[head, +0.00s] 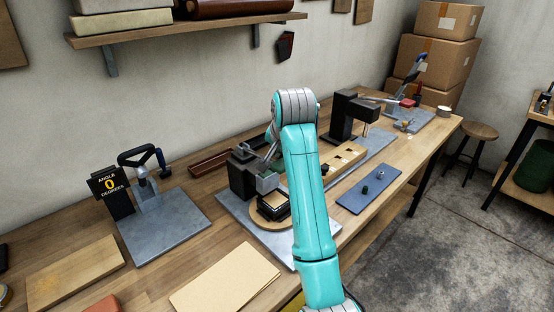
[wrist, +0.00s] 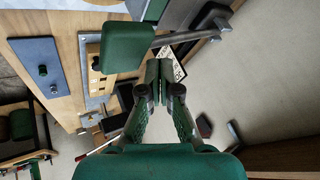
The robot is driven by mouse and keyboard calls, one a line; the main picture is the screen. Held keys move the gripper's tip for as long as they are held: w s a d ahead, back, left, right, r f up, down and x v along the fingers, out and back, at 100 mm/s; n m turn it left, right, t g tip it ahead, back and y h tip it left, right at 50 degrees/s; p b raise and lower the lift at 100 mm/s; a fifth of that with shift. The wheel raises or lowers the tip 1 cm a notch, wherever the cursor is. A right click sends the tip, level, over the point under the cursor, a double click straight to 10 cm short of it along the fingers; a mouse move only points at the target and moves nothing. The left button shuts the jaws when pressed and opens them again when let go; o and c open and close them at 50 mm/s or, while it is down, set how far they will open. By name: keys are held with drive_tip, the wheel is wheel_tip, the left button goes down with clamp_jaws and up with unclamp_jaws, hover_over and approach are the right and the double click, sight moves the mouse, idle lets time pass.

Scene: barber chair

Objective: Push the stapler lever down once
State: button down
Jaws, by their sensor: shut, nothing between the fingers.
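No thing is plainly marked as the stapler. A black C-shaped bench press (head: 345,114) with a bar toward the right stands behind my arm in the head view. A dark block device (head: 242,174) with a grey head over a round wooden base stands nearer. I cannot tell which of them is the stapler. My gripper (wrist: 158,78) is shut and empty in the wrist view; in the head view my teal arm mostly hides it, near the dark block device. A green block (wrist: 122,44) and a grey bar (wrist: 185,40) show beyond the fingertips; I see no clear contact.
A wooden block with holes (head: 343,157) and a blue-grey plate (head: 369,190) with small cylinders lie right of my arm. An angle device (head: 153,185) stands at left. A clamp device (head: 420,78) is at the far end. A shelf (head: 190,28) hangs above.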

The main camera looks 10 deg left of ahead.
drive_tip(key=shift+s+d+f, duration=0.15)
drive_tip(key=shift+f, duration=1.4)
idle(1.7)
drive_tip(key=shift+r, duration=0.1)
idle(0.5)
drive_tip(key=shift+w+a+r, duration=0.1)
drive_tip(key=shift+a+r, duration=0.05)
drive_tip(key=shift+r, duration=0.8)
drive_tip(key=shift+w+a+r, duration=0.1)
drive_tip(key=shift+r, duration=0.85)
drive_tip(key=shift+w+a+r, duration=0.15)
drive_tip(key=shift+r, duration=1.1)
drive_tip(key=shift+w+a+r, duration=0.1)
drive_tip(key=shift+a+r, duration=0.05)
drive_tip(key=shift+r, duration=1.05)
